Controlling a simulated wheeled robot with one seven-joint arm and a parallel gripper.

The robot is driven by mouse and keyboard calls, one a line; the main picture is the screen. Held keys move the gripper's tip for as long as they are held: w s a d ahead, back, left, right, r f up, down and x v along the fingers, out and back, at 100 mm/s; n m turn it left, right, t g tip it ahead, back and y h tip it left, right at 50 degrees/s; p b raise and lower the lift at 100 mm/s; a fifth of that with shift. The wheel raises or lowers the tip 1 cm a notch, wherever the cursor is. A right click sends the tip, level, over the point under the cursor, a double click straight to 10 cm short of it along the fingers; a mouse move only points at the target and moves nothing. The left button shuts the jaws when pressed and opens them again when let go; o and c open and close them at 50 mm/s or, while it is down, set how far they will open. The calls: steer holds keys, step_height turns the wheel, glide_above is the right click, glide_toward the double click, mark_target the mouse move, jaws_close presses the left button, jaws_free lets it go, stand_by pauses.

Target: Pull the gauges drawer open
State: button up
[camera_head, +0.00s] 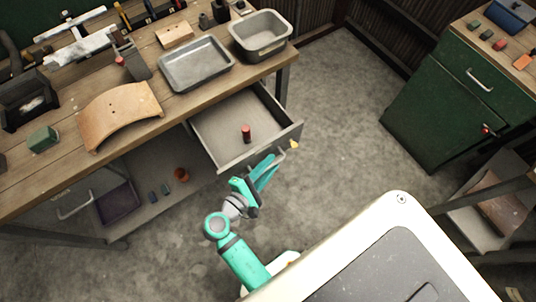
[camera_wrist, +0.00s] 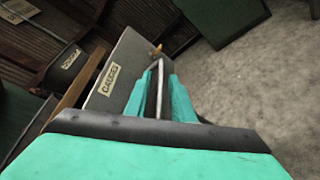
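The gauges drawer (camera_head: 213,128) hangs under the wooden workbench and stands well out, its inside visible. A small dark red cylinder (camera_head: 246,133) stands in it. In the wrist view, the grey drawer front (camera_wrist: 128,62) carries a pale label (camera_wrist: 110,79) that seems to read GAUGES. My gripper (camera_head: 264,172) is at the outer side of the drawer front. In the wrist view, the teal fingers of my gripper (camera_wrist: 159,88) lie on both sides of the bar handle (camera_wrist: 160,75) and look closed on it. The exact finger contact is hard to see.
The workbench (camera_head: 181,108) holds a grey tray (camera_head: 196,64), a deep metal bin (camera_head: 260,38) and a curved wooden piece (camera_head: 118,115). A lower shelf (camera_head: 150,202) holds small items. A green cabinet (camera_head: 440,105) stands at right. Bare floor (camera_head: 340,130) lies between them.

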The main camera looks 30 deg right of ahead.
steer(key=shift+a, duration=0.1)
steer(key=v, duration=1)
steer(key=shift+s+a, duration=0.2)
steer(key=shift+a, duration=0.05)
stand_by(0.4)
